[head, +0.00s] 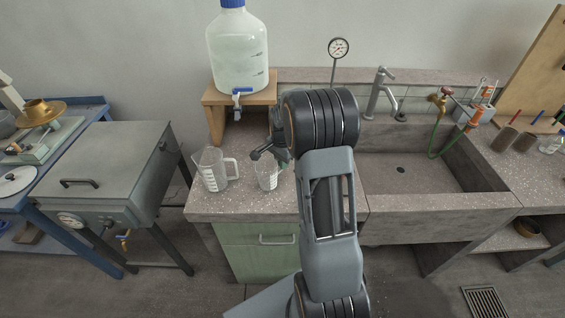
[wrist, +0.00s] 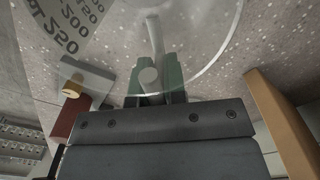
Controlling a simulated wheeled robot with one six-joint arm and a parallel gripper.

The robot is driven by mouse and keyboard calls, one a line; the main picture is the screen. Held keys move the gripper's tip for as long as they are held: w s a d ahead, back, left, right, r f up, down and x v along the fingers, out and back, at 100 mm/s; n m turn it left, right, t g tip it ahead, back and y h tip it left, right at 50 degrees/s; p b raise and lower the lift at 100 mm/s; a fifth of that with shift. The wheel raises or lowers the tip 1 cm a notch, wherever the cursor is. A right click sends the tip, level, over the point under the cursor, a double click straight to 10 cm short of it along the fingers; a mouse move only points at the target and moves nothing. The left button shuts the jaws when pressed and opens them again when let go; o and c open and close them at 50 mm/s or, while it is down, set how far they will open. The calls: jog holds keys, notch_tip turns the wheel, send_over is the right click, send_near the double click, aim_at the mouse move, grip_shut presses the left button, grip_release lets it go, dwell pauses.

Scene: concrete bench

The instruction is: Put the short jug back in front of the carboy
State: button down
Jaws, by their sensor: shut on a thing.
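The short jug (head: 267,176) is clear with grey markings and is upright at the bench's middle, in front of the wooden stand and a little to its right. In the wrist view the clear jug (wrist: 205,45) fills the top, with a number scale at left. My gripper (wrist: 157,82) is shut on its handle (wrist: 154,38). I cannot tell whether the jug's base touches the bench. The carboy (head: 238,55), with a blue cap and a tap, stands on the wooden stand (head: 262,92). My arm hides part of the gripper in the head view.
A taller clear jug (head: 212,170) stands close to the left of the short jug, its handle towards it. The concrete sink (head: 410,165) lies to the right. The bench's front edge is near. A wooden piece (wrist: 283,125) shows at right in the wrist view.

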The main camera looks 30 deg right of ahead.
jog(key=shift+f, duration=0.2)
jog(key=shift+f, duration=0.2)
jog(key=c, duration=1.2)
grip_release()
jog(key=shift+o, duration=0.2)
